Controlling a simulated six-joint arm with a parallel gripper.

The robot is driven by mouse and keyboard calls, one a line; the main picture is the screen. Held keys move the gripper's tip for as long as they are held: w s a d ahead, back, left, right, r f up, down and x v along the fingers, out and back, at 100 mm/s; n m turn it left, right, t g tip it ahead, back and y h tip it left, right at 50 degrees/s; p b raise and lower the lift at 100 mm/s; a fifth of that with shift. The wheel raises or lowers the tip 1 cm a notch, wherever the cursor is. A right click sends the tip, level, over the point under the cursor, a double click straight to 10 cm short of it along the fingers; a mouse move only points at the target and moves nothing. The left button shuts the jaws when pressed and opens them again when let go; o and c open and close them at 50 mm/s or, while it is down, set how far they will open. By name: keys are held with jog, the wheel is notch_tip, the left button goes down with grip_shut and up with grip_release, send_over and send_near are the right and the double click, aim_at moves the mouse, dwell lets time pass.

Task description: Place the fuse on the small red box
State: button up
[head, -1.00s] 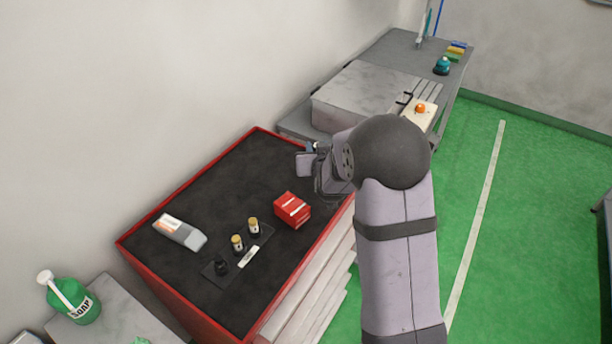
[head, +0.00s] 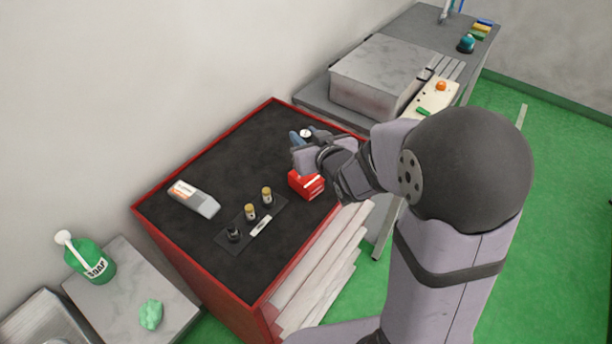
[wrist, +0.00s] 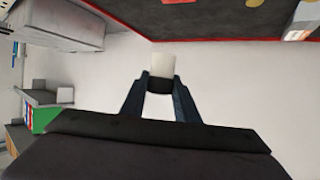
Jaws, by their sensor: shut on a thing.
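My gripper (head: 301,137) is shut on a fuse, whose pale round end (head: 306,133) shows between the fingers in the head view. In the wrist view the two dark blue fingers (wrist: 159,84) hold the fuse (wrist: 162,66), with its white body beyond the tips and a dark band between them.
A dark holder strip (head: 276,214) carries two yellowish fuses (head: 250,212) and a dark socket (head: 233,234). A grey and orange device (head: 194,198) lies to the left on the cabinet top (head: 225,165). A grey bench (head: 312,103) stands behind.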

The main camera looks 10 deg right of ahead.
send_over(306, 182)
jog(key=w, duration=0.2)
jog(key=shift+d+f+p, duration=0.1)
jog(key=shift+f+p, duration=0.3)
jog(key=shift+f, duration=2.65)
jog(key=shift+f, duration=0.1)
jog(key=shift+f+p, duration=0.3)
jog(key=shift+f, duration=1.45)
jog(key=shift+f, duration=0.1)
jog(key=shift+f, duration=0.15)
jog(key=o, duration=1)
jog(key=shift+o, duration=0.2)
jog(key=shift+r, duration=0.35)
